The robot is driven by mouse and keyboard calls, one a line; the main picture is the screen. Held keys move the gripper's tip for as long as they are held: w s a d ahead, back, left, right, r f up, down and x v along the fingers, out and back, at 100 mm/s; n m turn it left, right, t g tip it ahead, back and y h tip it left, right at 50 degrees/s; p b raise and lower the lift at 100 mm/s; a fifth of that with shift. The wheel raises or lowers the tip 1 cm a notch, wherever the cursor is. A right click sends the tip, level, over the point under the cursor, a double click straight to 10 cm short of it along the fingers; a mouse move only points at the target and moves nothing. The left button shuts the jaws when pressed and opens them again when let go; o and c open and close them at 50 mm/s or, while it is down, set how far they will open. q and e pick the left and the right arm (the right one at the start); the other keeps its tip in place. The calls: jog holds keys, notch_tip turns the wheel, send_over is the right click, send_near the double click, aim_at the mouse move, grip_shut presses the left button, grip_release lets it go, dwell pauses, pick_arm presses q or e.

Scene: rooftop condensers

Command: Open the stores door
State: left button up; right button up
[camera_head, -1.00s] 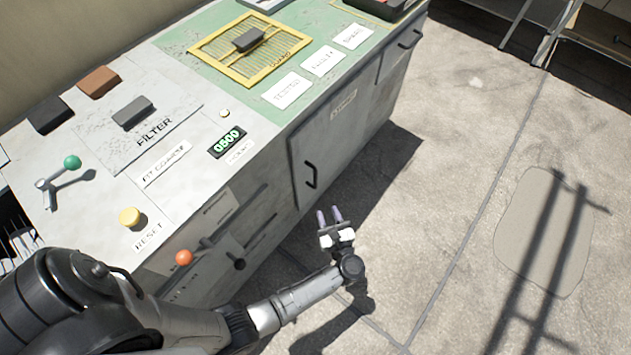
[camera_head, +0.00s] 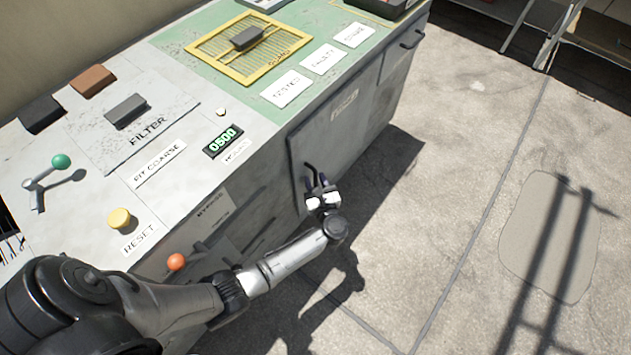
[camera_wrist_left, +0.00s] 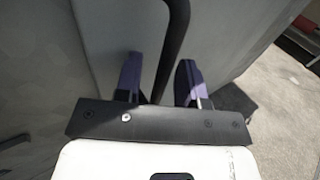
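The stores door (camera_head: 338,130) is a grey panel on the front of the cabinet, with a small label near its top, and it looks shut. Its black bar handle (camera_head: 309,174) is at the door's left side. My left gripper (camera_head: 316,183) is at the handle. In the left wrist view the black handle (camera_wrist_left: 174,45) runs down between the two purple fingers of my left gripper (camera_wrist_left: 160,84). The fingers stand apart with gaps beside the bar, so it is open around the handle. My right gripper is not in view.
The cabinet top carries a green lever knob (camera_head: 61,161), a yellow reset button (camera_head: 120,218), a filter panel (camera_head: 130,125) and a yellow guard grille (camera_head: 247,50). An orange knob (camera_head: 176,262) sticks out of the front. The concrete floor (camera_head: 440,190) right of the door is clear.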

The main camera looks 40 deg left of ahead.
pick_arm(q)
jog(key=shift+c, duration=0.2)
grip_shut()
dwell(0.4)
